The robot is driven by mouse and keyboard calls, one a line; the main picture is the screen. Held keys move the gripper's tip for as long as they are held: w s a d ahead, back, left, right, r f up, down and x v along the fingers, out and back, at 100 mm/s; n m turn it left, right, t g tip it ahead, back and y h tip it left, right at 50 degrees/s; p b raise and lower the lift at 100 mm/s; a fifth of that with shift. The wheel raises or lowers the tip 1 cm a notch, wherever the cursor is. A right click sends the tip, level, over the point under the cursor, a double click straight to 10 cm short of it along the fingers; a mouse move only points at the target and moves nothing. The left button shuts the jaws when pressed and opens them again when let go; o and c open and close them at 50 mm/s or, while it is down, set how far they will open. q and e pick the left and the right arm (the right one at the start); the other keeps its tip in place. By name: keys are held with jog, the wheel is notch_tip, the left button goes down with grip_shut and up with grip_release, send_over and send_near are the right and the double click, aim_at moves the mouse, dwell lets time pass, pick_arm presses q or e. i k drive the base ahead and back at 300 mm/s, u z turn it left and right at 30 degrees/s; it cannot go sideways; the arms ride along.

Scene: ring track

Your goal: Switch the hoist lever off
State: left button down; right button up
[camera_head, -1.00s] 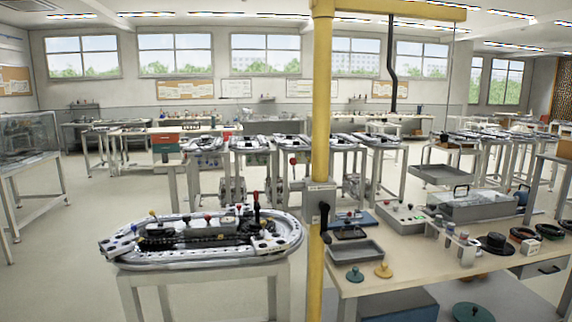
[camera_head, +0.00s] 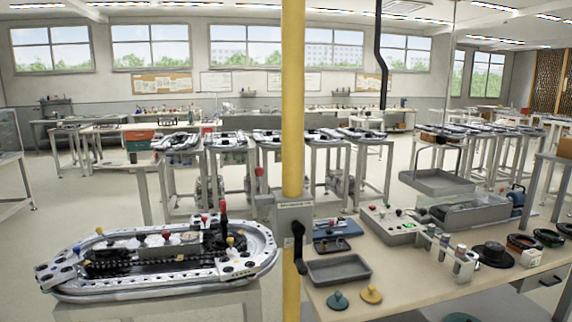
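A yellow hoist post (camera_head: 293,110) stands upright in the middle of the head view. A grey control box (camera_head: 292,212) with a small label plate is fixed to it. A lever with a red knob (camera_head: 259,172) sticks up at the box's left side. A black handle (camera_head: 299,240) sits on the box's front and hangs downward. I cannot tell for sure which of the two is the hoist lever, nor read the label. A grey tray (camera_head: 436,182) hangs on a wire frame at the right, above the floor. Neither of my grippers is in view.
A ring track (camera_head: 250,272) on a stand is at the left. Open floor lies further left.

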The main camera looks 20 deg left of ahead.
aim_at(259, 170)
jog(key=i, duration=1.1)
jog(key=u, duration=0.45)
